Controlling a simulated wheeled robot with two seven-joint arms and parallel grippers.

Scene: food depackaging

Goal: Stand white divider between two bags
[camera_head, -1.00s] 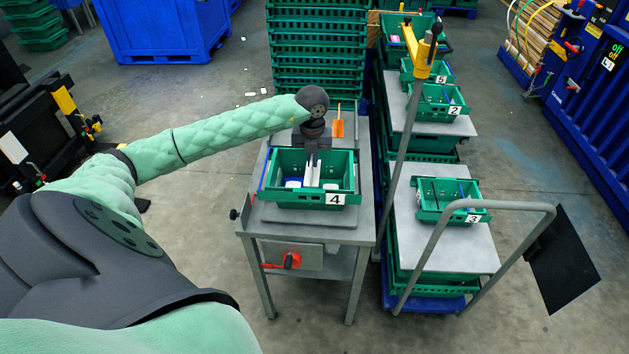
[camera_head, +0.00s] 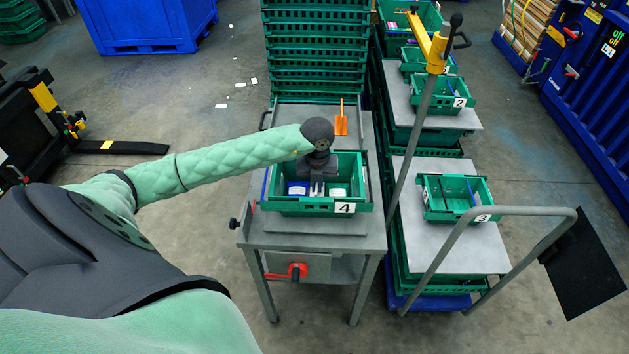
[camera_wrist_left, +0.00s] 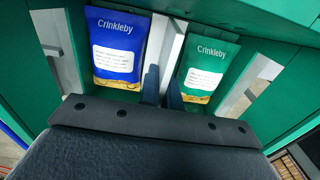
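The green crate marked 4 (camera_head: 345,208) stands on the grey work table. In the left wrist view a blue Crinkleby bag (camera_wrist_left: 117,45) lies on the left and a green Crinkleby bag (camera_wrist_left: 206,65) on the right. The white divider (camera_wrist_left: 169,48) stands on edge between them. My left gripper (camera_wrist_left: 162,92) reaches down into the crate with one finger on each side of the divider, apparently shut on it. In the head view the left gripper (camera_head: 317,190) hides most of the divider. The divider's lower edge is hidden. My right gripper is out of view.
The grey table (camera_head: 290,240) has an orange tool (camera_head: 341,120) behind the crate. Tall stacked green crates (camera_head: 315,50) rise behind. On the right, a cart with a grey handle (camera_head: 515,212) carries crate 3 (camera_head: 455,211), with crate 2 (camera_head: 450,105) farther back.

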